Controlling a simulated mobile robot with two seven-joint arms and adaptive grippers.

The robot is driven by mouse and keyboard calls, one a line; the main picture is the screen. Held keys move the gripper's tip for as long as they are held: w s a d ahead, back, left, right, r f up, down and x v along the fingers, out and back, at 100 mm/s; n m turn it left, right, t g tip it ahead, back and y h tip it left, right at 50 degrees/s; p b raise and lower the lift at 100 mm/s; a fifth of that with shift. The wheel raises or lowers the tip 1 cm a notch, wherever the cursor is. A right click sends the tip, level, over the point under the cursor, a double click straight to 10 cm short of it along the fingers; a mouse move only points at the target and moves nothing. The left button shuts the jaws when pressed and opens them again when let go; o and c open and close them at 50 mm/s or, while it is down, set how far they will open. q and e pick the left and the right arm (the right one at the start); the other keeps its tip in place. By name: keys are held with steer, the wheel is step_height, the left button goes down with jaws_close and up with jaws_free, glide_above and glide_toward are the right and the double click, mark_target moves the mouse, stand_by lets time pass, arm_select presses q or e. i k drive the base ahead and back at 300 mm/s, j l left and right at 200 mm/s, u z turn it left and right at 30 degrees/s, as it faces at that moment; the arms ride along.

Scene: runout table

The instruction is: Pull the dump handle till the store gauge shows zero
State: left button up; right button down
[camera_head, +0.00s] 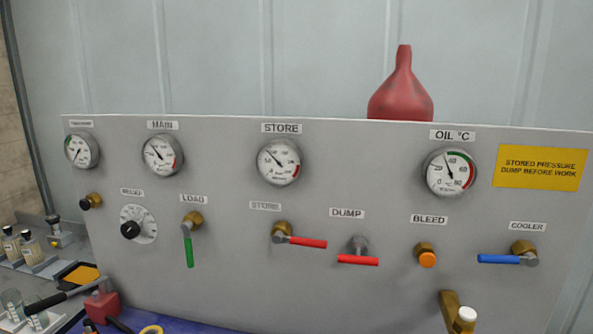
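The dump handle (358,260) is a red bar on a grey hub, below the DUMP label on the grey panel. It lies roughly level across the hub. The store gauge (279,162) is a round white dial with a red band at its lower right. Its needle points to the upper left, off the low end of the scale; the exact reading is too small to tell. Neither of my grippers shows in the head view, and nothing touches the dump handle.
The red-handled STORE valve (308,242) sits close left of the dump handle, and the orange bleed knob (428,260) to its right. A brass spout (457,312) juts out at lower right. Bottles (31,246) and tools crowd the lower left. A red funnel (401,95) stands behind the panel's top edge.

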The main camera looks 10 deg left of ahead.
mark_target(357, 258)
steer(key=j+z, duration=0.15)
steer(key=j, duration=1.65)
steer(key=i, duration=0.05)
